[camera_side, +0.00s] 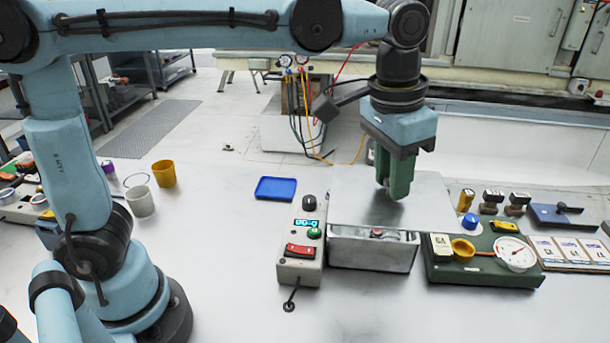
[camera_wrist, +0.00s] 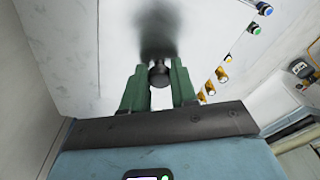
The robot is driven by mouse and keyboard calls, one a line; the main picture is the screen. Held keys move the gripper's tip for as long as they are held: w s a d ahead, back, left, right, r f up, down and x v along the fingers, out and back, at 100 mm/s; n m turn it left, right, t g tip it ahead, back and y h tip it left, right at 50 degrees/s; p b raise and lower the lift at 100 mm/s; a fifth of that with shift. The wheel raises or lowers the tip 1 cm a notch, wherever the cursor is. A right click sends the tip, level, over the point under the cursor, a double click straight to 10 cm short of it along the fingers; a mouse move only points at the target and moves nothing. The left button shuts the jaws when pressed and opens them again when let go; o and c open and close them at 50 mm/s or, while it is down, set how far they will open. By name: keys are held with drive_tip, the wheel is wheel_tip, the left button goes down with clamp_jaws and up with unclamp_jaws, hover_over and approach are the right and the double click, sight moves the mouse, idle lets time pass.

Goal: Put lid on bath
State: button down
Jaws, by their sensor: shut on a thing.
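The lid (camera_side: 425,212) is a flat, pale metal plate with a dark knob (camera_wrist: 158,75) on top. My gripper (camera_side: 393,190) points down and is shut on the knob, which shows between the green fingers in the wrist view (camera_wrist: 158,68). The bath (camera_side: 372,254) is a metal box at the middle of the table in the side view. The lid is over and behind the bath, reaching past its right side. The bath's front rim shows in front of the lid. I cannot tell whether the lid touches the bath. The bath's inside is mostly hidden.
A grey control box (camera_side: 301,240) stands close at the bath's left. A green unit with a gauge (camera_side: 482,260) stands close at its right. A blue tray (camera_side: 276,189) lies behind left. Small bottles and blocks (camera_side: 490,202) stand at the right. The table's front is clear.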

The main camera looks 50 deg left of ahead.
drive_tip(key=w+a+f, duration=0.6)
drive_tip(key=a+f, duration=0.1)
drive_tip(key=f, duration=0.3)
drive_tip(key=shift+w+a, duration=0.3)
drive_tip(key=shift+w, duration=0.05)
drive_tip(key=shift+f, duration=0.65)
drive_tip(key=c, duration=0.9)
unclamp_jaws()
drive_tip(key=shift+r, duration=0.15)
wheel_tip(320, 180, up, 12)
drive_tip(key=s, duration=0.1)
drive_tip(key=s+a+f+n+t, duration=0.1)
drive_tip(key=s+a+f+t, duration=0.1)
drive_tip(key=s+f, duration=0.1)
drive_tip(key=s+a+f+n+t, duration=0.1)
drive_tip(key=s+a+f+t, duration=0.1)
drive_tip(key=s, duration=0.3)
drive_tip(key=s+a+f+n+t, duration=0.1)
drive_tip(key=s+a+f, duration=0.3)
drive_tip(key=s, duration=0.1)
drive_tip(key=shift+a+t, duration=0.2)
drive_tip(key=shift+t, duration=0.2)
